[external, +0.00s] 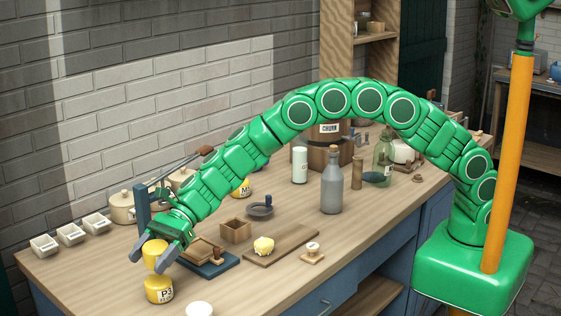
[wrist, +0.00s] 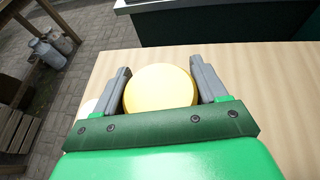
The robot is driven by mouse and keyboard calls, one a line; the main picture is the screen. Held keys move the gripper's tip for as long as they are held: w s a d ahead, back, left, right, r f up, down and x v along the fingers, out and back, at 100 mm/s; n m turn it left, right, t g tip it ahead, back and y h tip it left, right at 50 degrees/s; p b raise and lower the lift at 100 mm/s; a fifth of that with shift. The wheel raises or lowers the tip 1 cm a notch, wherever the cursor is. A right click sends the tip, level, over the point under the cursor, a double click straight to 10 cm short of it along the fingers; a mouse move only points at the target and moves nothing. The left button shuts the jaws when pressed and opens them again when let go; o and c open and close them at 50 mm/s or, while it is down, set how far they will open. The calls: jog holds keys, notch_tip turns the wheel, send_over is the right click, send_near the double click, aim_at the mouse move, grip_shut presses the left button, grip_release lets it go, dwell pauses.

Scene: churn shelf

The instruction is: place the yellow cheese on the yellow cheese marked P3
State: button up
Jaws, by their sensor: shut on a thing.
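My gripper (external: 163,254) is shut on a yellow cheese (external: 155,255), a round yellow block held between its grey fingers. The held cheese also shows in the wrist view (wrist: 160,88), between the two fingers. The yellow cheese marked P3 (external: 159,290) stands on the table just below the held cheese, label facing the external camera. The held cheese appears above P3; whether they touch or a small gap is left, I cannot tell. In the wrist view P3 is hidden behind the held cheese.
A white round thing (external: 199,309) is near the front edge. Several small white trays (external: 70,234) line the back left. A cutting board (external: 281,244) with a yellow lump, a small wooden box (external: 235,231) and a grey bottle (external: 332,184) stand to the right. Another yellow cheese (external: 241,187) is behind my arm.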

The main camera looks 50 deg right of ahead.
aim_at(158, 261)
jog(key=shift+w+a+f, duration=0.15)
jog(key=shift+a+f, duration=0.1)
jog(key=shift+f, duration=0.1)
notch_tip(158, 261, down, 3)
jog(key=shift+f, duration=0.15)
jog(key=o, duration=1.1)
jog(key=shift+o, duration=0.2)
